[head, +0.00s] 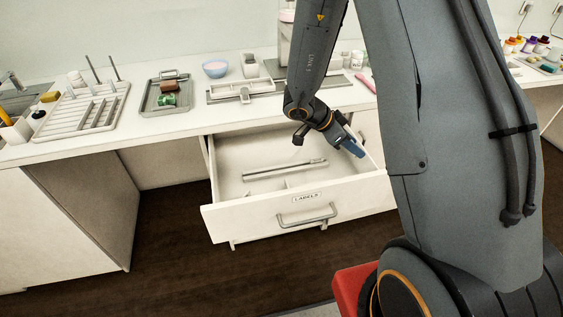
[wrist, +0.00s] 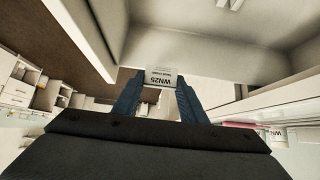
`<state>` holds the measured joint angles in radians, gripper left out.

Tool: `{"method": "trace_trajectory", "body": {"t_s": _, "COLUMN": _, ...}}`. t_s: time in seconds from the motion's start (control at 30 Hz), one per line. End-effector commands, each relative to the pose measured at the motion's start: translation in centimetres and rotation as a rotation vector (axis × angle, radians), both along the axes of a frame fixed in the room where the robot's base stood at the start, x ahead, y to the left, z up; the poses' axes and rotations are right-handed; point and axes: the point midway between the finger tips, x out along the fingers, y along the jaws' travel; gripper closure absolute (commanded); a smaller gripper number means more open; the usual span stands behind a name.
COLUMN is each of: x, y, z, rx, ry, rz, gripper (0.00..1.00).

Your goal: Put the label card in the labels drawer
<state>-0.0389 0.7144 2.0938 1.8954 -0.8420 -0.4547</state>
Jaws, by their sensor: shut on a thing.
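The labels drawer (head: 305,213) is pulled open below the counter, with a "LABELS" tag and a bar handle on its front. In the wrist view the drawer's inside (wrist: 200,51) shows beyond the fingers. My gripper (head: 356,149) is at the drawer's right side, its blue fingers pointing down near the right wall. In the wrist view my gripper (wrist: 160,92) is shut on the label card (wrist: 161,77), a small pale card printed "WN25". In the head view I cannot make out the card. I cannot tell whether it touches the drawer floor.
A light bar-shaped thing (head: 285,170) lies in the drawer, near low dividers. The drawer's left part is mostly clear.

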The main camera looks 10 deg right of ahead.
Motion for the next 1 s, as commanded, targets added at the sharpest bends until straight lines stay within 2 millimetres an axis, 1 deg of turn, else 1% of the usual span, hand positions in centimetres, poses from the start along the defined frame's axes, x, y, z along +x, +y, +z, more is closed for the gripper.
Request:
{"method": "trace_trajectory", "body": {"t_s": 0.03, "x": 0.1, "y": 0.0, "z": -0.8, "rx": 0.000, "ry": 0.001, "rz": 0.000, "gripper": 0.83}}
{"method": "trace_trajectory", "body": {"t_s": 0.23, "x": 0.1, "y": 0.1, "z": -2.7, "rx": 0.000, "ry": 0.001, "rz": 0.002, "gripper": 0.83}}
{"method": "trace_trajectory", "body": {"t_s": 0.3, "x": 0.1, "y": 0.1, "z": -3.1, "rx": 0.000, "ry": 0.001, "rz": 0.002, "gripper": 0.83}}
{"method": "trace_trajectory", "body": {"t_s": 0.47, "x": 0.1, "y": 0.2, "z": -3.4, "rx": 0.000, "ry": 0.001, "rz": 0.004, "gripper": 0.83}}
{"method": "trace_trajectory", "body": {"t_s": 0.53, "x": 0.0, "y": 0.2, "z": -3.9, "rx": 0.000, "ry": 0.001, "rz": 0.004, "gripper": 0.83}}
{"method": "trace_trajectory", "body": {"t_s": 0.8, "x": 0.0, "y": 0.3, "z": -7.9, "rx": 0.000, "ry": 0.004, "rz": 0.006, "gripper": 0.83}}
{"method": "trace_trajectory", "body": {"t_s": 1.0, "x": 0.1, "y": 0.3, "z": -9.3, "rx": 0.000, "ry": 0.000, "rz": 0.006, "gripper": 0.83}}
